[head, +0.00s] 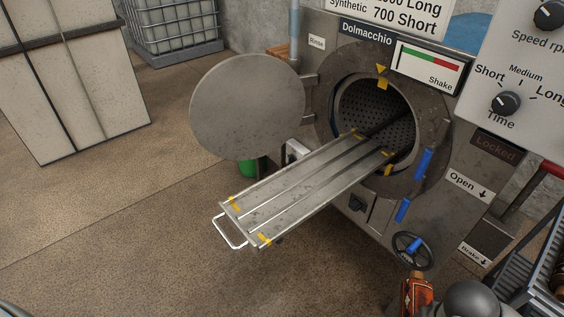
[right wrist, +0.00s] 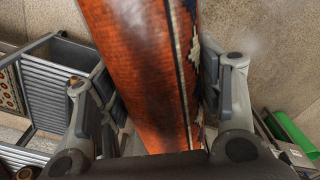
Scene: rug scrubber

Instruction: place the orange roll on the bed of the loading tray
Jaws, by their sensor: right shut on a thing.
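The orange roll (right wrist: 145,70) is a patterned rug roll with a dark and white border, held between the two fingers of my right gripper (right wrist: 162,82). In the head view only a small end of the roll (head: 417,296) shows at the bottom right, below the handwheel. The loading tray (head: 300,190) is a long grey metal bed with raised rails and yellow corner marks, sloping out from the round drum opening. Its bed is empty. The roll is apart from the tray, to its lower right. My left gripper is out of view.
The round door (head: 247,107) stands open left of the drum (head: 380,112). A handwheel (head: 412,250) and blue handles (head: 424,162) are right of the tray. A rack (head: 535,265) stands at the far right. Floor left of the tray is clear.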

